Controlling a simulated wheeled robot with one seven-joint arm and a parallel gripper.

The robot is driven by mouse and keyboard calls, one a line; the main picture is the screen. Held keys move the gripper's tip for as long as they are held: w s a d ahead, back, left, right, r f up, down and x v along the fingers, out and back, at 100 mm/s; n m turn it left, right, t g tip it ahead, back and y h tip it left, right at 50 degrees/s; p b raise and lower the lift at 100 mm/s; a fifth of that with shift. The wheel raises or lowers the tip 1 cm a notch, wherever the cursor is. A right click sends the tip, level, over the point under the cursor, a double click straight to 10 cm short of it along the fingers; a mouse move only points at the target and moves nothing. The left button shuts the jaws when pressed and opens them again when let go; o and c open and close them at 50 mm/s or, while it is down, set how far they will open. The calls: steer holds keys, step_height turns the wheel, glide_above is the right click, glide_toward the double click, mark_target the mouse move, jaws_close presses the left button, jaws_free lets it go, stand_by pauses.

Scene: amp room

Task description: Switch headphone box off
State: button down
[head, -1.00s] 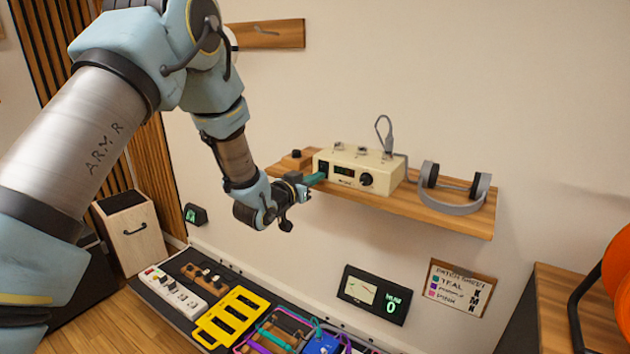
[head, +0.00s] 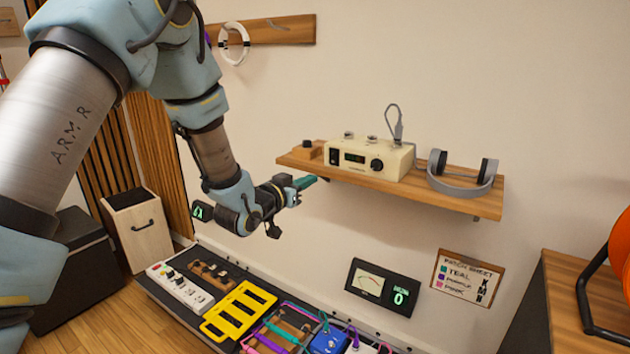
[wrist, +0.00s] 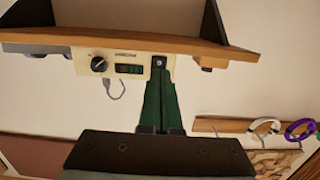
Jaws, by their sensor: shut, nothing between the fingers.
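The cream headphone box (head: 368,160) stands on a wooden wall shelf (head: 420,189). Its front has a dark switch (head: 334,155) at the left, a small lit green display (head: 355,158) and a black knob (head: 377,164). In the wrist view the box (wrist: 127,62) appears upside down, with its switch (wrist: 159,62) just beyond the fingertips. My gripper (head: 305,182) has teal fingers and is shut and empty. It is in front of and below the left end of the shelf, apart from the box. In the wrist view the gripper (wrist: 161,85) points at the switch side.
Grey headphones (head: 463,171) sit on the shelf's right part. A small wooden block (head: 306,151) is at its left end. Below is a pedalboard with a white power strip (head: 180,288) and yellow frame (head: 238,310). A meter (head: 382,287) hangs on the wall.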

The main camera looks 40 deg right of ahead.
steer(key=shift+f+b+v, duration=0.25)
steer(key=shift+b+v, duration=0.1)
steer(key=shift+v, duration=0.8)
steer(key=shift+f+b+v, duration=0.2)
steer(key=shift+b+v, duration=0.15)
steer(key=shift+v, duration=0.8)
steer(key=w+a+f+n+t+y, duration=0.25)
steer(key=w+a+y, duration=0.35)
steer(key=a, duration=0.6)
steer(key=w+a+f+n+t+y, duration=0.1)
steer(key=w+a+n+y, duration=0.3)
steer(key=w+a, duration=0.55)
steer(key=s+a+n+g+y, duration=0.1)
steer(key=s+a+n+y, duration=0.15)
steer(key=a, duration=0.75)
steer(key=s+a+n+g+y, duration=0.2)
steer(key=s+a, duration=0.2)
steer(key=a, duration=0.6)
steer(key=s+a+n+g+y, duration=0.1)
steer(key=s+a+n+g, duration=0.1)
steer(key=s+a, duration=0.6)
steer(key=shift+s+a+n+g+y, duration=0.35)
steer(key=shift+s+a+n+g, duration=0.05)
steer(key=shift+s+g, duration=0.25)
